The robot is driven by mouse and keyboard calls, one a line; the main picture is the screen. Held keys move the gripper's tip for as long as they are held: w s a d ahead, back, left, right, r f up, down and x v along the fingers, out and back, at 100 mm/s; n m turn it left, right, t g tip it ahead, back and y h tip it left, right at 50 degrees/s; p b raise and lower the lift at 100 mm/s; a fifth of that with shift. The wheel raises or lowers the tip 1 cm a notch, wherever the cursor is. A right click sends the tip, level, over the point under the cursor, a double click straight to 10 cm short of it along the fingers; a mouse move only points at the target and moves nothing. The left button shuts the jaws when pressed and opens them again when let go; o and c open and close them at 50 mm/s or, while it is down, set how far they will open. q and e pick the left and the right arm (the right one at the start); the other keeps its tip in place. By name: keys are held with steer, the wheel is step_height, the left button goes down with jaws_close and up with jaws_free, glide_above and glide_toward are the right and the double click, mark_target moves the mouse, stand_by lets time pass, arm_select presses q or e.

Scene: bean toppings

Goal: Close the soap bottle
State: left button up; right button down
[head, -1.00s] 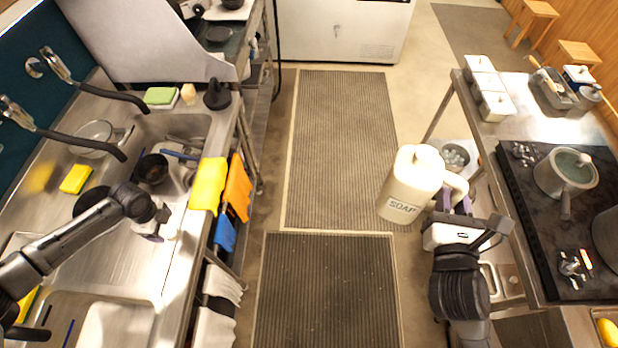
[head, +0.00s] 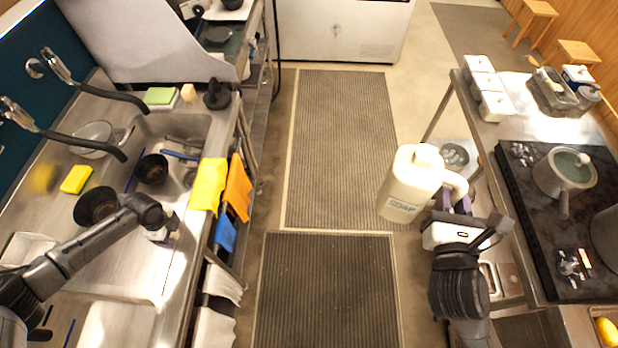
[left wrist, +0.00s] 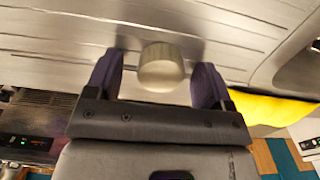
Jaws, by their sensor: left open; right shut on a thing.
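A cream soap bottle (head: 411,184) with a side handle and a "SOAP" label is held upright, slightly tilted, by my right gripper (head: 455,203), which is shut on it. The bottle's top (head: 427,156) shows a short round neck or cap; I cannot tell which. My left gripper (head: 163,232) is over the steel sink counter at the left, far from the bottle. In the left wrist view my left gripper (left wrist: 160,85) is open. A small round cream piece (left wrist: 161,70), which looks like a cap, is between its fingers, with gaps on both sides.
The sink counter holds dark bowls (head: 97,205) and a yellow sponge (head: 76,179). Yellow (head: 208,186) and orange (head: 238,187) cloths hang on its edge. A black stove (head: 566,222) with a pot (head: 549,184) is at the right. The matted aisle (head: 335,150) between is clear.

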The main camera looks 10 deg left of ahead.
steer(key=shift+r, duration=0.1)
arm_select(q)
steer(key=c, duration=1)
steer(key=shift+r, duration=0.45)
steer(key=r, duration=0.3)
steer(key=shift+d+r, duration=0.25)
steer(key=shift+d, duration=0.1)
arm_select(e)
steer(key=shift+f, duration=0.25)
arm_select(q)
steer(key=shift+w+d+r, duration=0.15)
steer(key=shift+d+r, duration=0.95)
steer(key=shift+d, duration=0.75)
steer(key=shift+w+d+r, duration=0.1)
steer(key=shift+d+r, duration=1)
steer(key=shift+d, duration=0.7)
steer(key=shift+w+d+r, duration=0.15)
steer(key=shift+d+r, duration=0.95)
steer(key=shift+d, duration=0.75)
